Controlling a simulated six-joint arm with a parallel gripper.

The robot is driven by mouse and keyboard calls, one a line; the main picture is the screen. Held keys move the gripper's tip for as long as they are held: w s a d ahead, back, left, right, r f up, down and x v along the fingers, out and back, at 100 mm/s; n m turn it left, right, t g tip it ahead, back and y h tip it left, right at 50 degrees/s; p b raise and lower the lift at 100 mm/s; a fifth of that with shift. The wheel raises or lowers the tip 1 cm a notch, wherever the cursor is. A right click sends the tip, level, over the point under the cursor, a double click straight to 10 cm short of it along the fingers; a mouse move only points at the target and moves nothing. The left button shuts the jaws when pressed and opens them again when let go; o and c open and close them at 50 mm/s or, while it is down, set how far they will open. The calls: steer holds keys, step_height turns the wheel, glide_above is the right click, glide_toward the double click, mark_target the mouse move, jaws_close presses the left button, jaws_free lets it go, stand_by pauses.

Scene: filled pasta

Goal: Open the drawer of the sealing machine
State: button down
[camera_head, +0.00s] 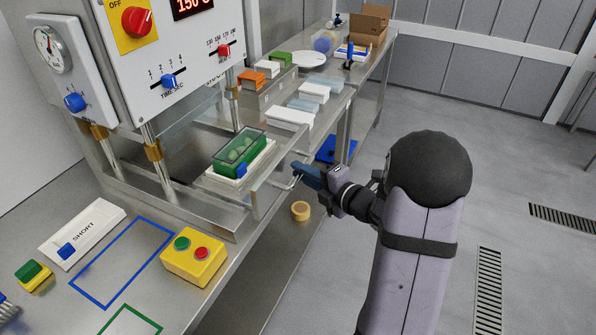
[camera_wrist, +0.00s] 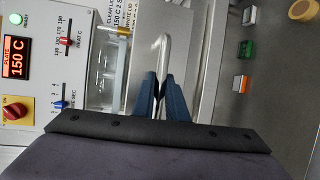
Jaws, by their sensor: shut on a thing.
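The sealing machine (camera_head: 185,65) stands on a steel bench, with a white control panel above its drawer (camera_head: 262,192). The steel drawer extends out from under the panel and carries a white holder (camera_head: 228,184). A green container (camera_head: 238,150) with a clear top sits in the holder. My gripper (camera_head: 299,176) is at the drawer's front, shut on the bent metal handle (camera_head: 287,184). In the wrist view, the handle (camera_wrist: 163,48) runs between my blue fingers (camera_wrist: 161,92). The fingers hide part of it.
A yellow box (camera_head: 194,256) with green and red buttons stands at the front of the bench. White boxes (camera_head: 289,118) lie behind the drawer. A round tan object (camera_head: 300,211) is below the handle. The floor to the right is open.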

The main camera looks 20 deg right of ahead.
steer(key=c, duration=1.8)
jaws_free()
steer(key=shift+o, duration=0.2)
steer(key=b+v, duration=0.1)
steer(key=v, duration=0.6)
steer(key=shift+s, duration=0.1)
